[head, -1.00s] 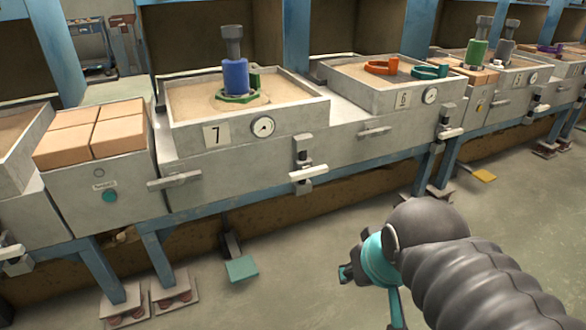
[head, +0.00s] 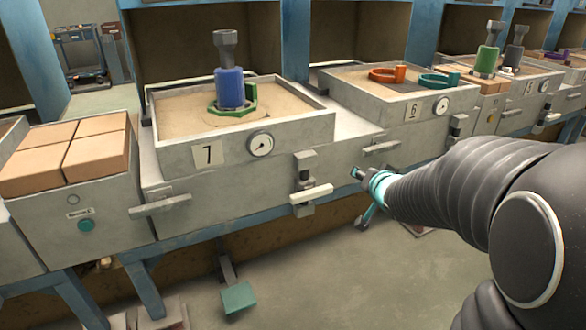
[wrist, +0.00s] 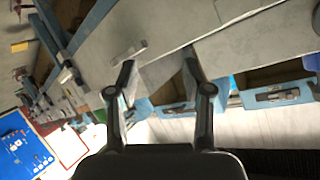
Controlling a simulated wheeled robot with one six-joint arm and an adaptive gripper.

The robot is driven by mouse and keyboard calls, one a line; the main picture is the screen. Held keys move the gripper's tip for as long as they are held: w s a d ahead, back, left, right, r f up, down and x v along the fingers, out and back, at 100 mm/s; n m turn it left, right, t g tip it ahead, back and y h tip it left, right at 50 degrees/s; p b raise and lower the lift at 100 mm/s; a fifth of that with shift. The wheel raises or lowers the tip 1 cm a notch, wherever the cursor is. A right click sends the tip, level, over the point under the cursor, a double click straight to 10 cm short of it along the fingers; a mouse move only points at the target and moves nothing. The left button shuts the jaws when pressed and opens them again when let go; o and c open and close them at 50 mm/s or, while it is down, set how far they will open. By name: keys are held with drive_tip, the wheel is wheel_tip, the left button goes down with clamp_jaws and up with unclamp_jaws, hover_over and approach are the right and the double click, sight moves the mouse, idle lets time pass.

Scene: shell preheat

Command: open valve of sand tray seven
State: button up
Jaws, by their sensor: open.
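Sand tray seven (head: 308,132) is a grey box of sand with a "7" plate (head: 209,154) and a round gauge (head: 261,145). On its front, below and right of the gauge, is a valve with a pale bar handle (head: 311,195) lying roughly level. A second grey bar handle (head: 160,205) is on the front's left side. My gripper (head: 358,190) is right of the pale handle and apart from it in the head view.
A blue cylinder (head: 229,88) stands in a green clamp (head: 250,98) on tray seven's sand. Tray 6 (head: 360,104) holds orange and teal clamps. Bricks (head: 95,160) sit on a box at left. A green pedal (head: 238,298) is below. Open floor (head: 350,290) lies in front.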

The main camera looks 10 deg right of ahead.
drive_tip(key=w+f+m+t+y, duration=0.1)
drive_tip(key=w+f+y, duration=0.4)
drive_tip(key=f, duration=0.2)
drive_tip(key=m+y+b, duration=0.2)
drive_tip(key=m+y, duration=0.1)
drive_tip(key=y, duration=0.4)
approach(315, 195)
drive_tip(key=x, duration=1.1)
drive_tip(key=shift+w+a+f+b, duration=0.1)
drive_tip(key=shift+a+b, duration=0.05)
drive_tip(key=shift+b, duration=0.15)
clamp_jaws()
